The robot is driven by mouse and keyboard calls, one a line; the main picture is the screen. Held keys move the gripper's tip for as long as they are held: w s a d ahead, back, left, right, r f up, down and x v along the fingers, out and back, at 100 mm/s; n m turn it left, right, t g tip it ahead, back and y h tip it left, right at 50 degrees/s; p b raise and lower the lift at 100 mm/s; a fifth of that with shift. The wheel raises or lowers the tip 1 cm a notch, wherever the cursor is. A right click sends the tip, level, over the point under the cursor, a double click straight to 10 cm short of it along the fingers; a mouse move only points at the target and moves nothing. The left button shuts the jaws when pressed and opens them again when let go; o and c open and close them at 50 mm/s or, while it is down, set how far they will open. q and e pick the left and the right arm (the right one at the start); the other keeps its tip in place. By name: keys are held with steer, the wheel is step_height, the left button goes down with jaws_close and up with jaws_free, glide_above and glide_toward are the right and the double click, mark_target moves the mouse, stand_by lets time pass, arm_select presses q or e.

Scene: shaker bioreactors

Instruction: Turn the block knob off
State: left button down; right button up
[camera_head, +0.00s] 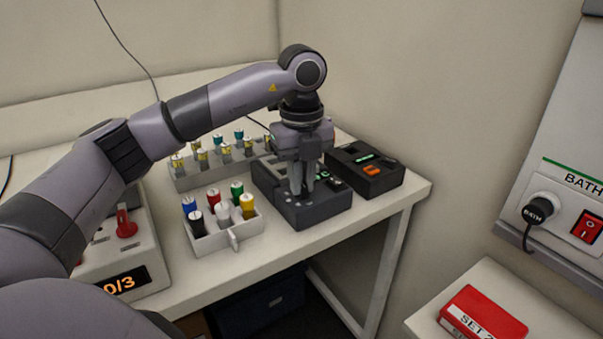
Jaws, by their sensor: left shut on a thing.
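The dark grey block unit (325,208) sits on the white table in the middle of the view, with small green-lit markings on its top. My left gripper (301,190) reaches down from above onto the front part of this unit. Its fingers are close together, shut on the small block knob there, which the fingers mostly hide. I cannot tell which way the knob is turned. My right gripper is not in view.
A black box with an orange switch (372,171) stands close on the right. A light rack with coloured-cap bottles (228,238) and a longer vial rack (182,183) stand to the left. A control box (150,260) reading "0/3" is at the left front.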

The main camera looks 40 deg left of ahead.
arm_select(q)
steer(key=shift+r+n, duration=0.1)
steer(key=shift+n, duration=0.7)
steer(key=c, duration=1.1)
jaws_free()
steer(key=shift+c, duration=0.2)
step_height(320, 180, up, 6)
steer(key=shift+r+p, duration=0.15)
steer(key=shift+p, duration=0.25)
steer(key=shift+r, duration=0.4)
